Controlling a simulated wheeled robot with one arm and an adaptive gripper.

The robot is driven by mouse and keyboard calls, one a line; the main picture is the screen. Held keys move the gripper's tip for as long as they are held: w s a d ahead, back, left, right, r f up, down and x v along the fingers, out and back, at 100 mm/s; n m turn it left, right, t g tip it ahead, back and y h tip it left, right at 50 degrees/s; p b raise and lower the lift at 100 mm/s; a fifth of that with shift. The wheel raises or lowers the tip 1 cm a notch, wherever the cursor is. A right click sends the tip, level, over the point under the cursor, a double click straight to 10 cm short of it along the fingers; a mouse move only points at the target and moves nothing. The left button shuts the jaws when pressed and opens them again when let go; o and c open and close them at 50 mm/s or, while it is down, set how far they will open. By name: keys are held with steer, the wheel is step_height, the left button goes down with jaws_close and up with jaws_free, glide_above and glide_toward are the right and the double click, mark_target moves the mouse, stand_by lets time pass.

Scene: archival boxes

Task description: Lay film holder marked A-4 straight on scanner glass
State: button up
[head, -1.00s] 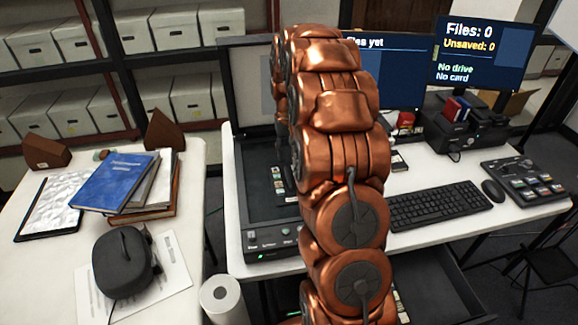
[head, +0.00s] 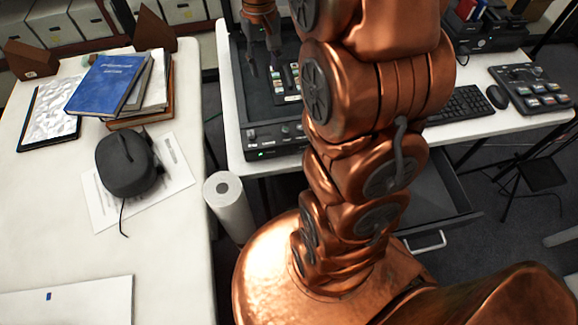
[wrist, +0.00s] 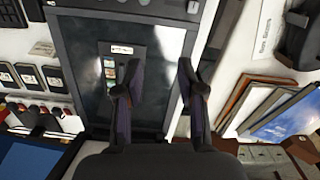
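The film holder (wrist: 111,76), a dark strip with a white label and small coloured film frames, lies on the scanner glass (wrist: 86,33). Its label is too small to read. In the wrist view its long side runs roughly along the glass's sides, left of centre. My gripper (wrist: 160,84) is open above the glass, fingers apart with nothing between them. Its left finger overlaps the holder's right edge in view; I cannot tell whether they touch. In the head view the holder (head: 288,82) shows just right of my gripper (head: 264,67); my arm hides the glass's right part.
The scanner's front panel (head: 262,138) faces the desk edge. Several labelled dark cards (wrist: 28,76) lie beside the scanner. The left table holds books (head: 112,80), a black case (head: 128,163) and papers. A paper roll (head: 229,205) stands between the tables. A drawer (head: 440,205) is open.

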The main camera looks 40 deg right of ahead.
steer(key=s+a+n, duration=0.1)
steer(key=s+a, duration=0.3)
steer(key=s, duration=0.4)
steer(key=s+a+n, duration=0.1)
steer(key=s+a, duration=0.3)
steer(key=s, duration=0.5)
steer(key=s+a+n+g, duration=0.1)
steer(key=s+a, duration=0.3)
steer(key=s, duration=0.4)
steer(key=shift+s+a+f, duration=0.15)
steer(key=shift+s+f, duration=0.1)
